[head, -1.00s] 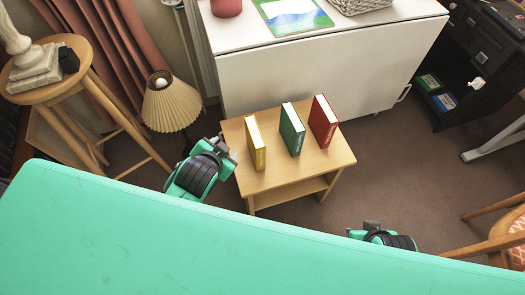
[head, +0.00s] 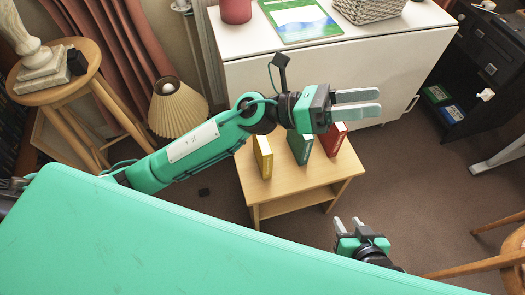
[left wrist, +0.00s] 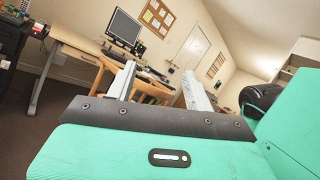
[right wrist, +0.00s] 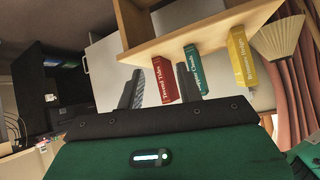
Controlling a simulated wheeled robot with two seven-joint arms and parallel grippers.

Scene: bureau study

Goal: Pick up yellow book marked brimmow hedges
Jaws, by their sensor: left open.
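The yellow book (head: 263,157) stands upright at the left of a small wooden table (head: 283,185), partly behind my left arm. In the right wrist view its lettered spine (right wrist: 242,60) shows beyond my fingers, to the right. My left gripper (head: 378,104) is open and empty, above and to the right of the books, fingers pointing right. The left wrist view shows a desk and door between its fingers, no book. My right gripper (head: 347,221) is low in front of the table's right side, fingers apart and empty, pointing toward the table.
A green book (head: 300,148) and a red book (head: 334,139) stand on the same table, right of the yellow one. A white cabinet (head: 370,70) stands behind. A pleated lamp (head: 178,108) is at left, a wooden chair (head: 490,262) at lower right.

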